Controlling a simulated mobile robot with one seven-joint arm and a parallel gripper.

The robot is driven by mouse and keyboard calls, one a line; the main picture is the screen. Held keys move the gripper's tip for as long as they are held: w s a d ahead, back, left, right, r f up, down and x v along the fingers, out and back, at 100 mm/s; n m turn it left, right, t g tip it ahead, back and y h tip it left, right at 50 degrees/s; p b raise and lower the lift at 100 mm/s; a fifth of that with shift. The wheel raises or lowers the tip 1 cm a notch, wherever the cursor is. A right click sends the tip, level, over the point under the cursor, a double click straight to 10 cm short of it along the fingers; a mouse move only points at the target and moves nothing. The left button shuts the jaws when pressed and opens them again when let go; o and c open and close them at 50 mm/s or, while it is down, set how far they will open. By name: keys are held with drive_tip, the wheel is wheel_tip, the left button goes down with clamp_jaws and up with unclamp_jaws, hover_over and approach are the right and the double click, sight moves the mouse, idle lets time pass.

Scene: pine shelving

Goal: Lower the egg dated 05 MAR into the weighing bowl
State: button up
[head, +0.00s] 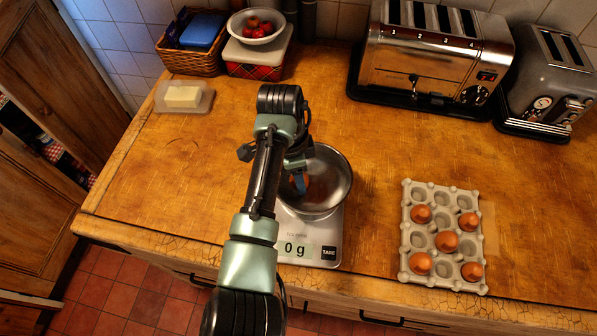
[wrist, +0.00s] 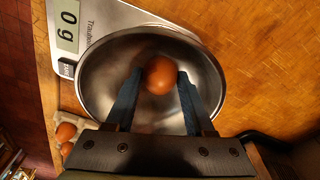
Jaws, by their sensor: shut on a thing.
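My gripper (wrist: 160,90) is shut on a brown egg (wrist: 160,74), one blue finger on each side of it. In the wrist view the egg is over the inside of the steel weighing bowl (wrist: 100,85). I cannot tell whether it touches the bowl. No date shows on the side of the egg in view. In the head view my arm partly hides the bowl (head: 335,178), and the egg shows only in part below my gripper. The bowl stands on a kitchen scale (head: 320,250) whose display reads 0 g.
An egg tray (head: 412,243) with several brown eggs stands to the right of the scale. A large toaster (head: 425,55) and a smaller toaster (head: 548,75) stand at the back right. A butter dish (head: 184,97) is at the back left. The wooden counter left of the scale is clear.

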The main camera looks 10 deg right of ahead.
sight(291, 178)
drive_tip(key=shift+f+b, duration=0.35)
drive_tip(key=shift+f, duration=0.25)
idle(0.4)
drive_tip(key=o, duration=0.9)
drive_tip(key=shift+c, duration=0.2)
drive_tip(key=shift+r, duration=0.1)
wheel_tip(291, 178, up, 13)
drive_tip(key=a, duration=0.1)
drive_tip(key=shift+a, duration=0.25)
